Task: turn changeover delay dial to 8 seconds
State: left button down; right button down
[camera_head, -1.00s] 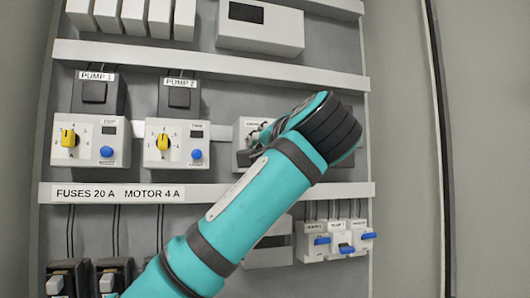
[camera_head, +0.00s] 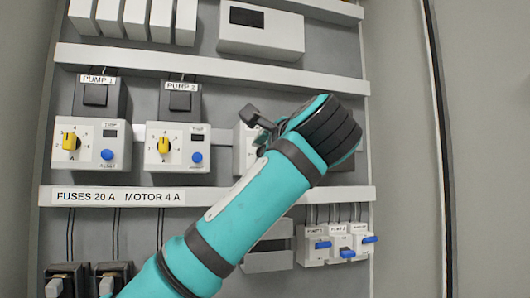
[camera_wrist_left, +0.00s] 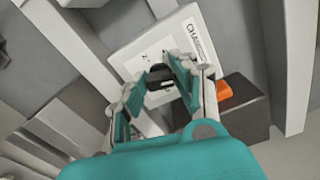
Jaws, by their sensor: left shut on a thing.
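The changeover delay module is a white box with a lettered label in the left wrist view (camera_wrist_left: 147,48). In the head view its left part (camera_head: 240,148) shows, the rest hidden behind my arm. The dial is a small black knob (camera_wrist_left: 160,86) on its face. My left gripper (camera_wrist_left: 159,77) is shut on the dial, one finger on each side. In the head view my left gripper (camera_head: 256,122) shows only in part beside the wrist, and the dial is hidden. The dial's scale and setting cannot be read. My right gripper is not in view.
Two pump units with yellow dials (camera_head: 70,141) (camera_head: 163,145) and blue buttons stand to the left. Breakers with blue levers (camera_head: 339,243) sit lower right. A dark box (camera_wrist_left: 243,110) and an orange part (camera_wrist_left: 223,90) are close to my left gripper.

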pick_arm(q)
jog(key=shift+f+m, duration=0.2)
jog(key=shift+m, duration=3.3)
jog(key=shift+d+f, duration=0.1)
jog(key=c, duration=1)
grip_release()
jog(key=shift+c, duration=0.2)
jog(key=shift+r+p, duration=0.2)
jog(key=shift+p, duration=0.1)
jog(key=shift+s, duration=0.15)
jog(key=v, duration=1.1)
jog(key=shift+s+d, duration=0.2)
jog(key=shift+s, duration=0.15)
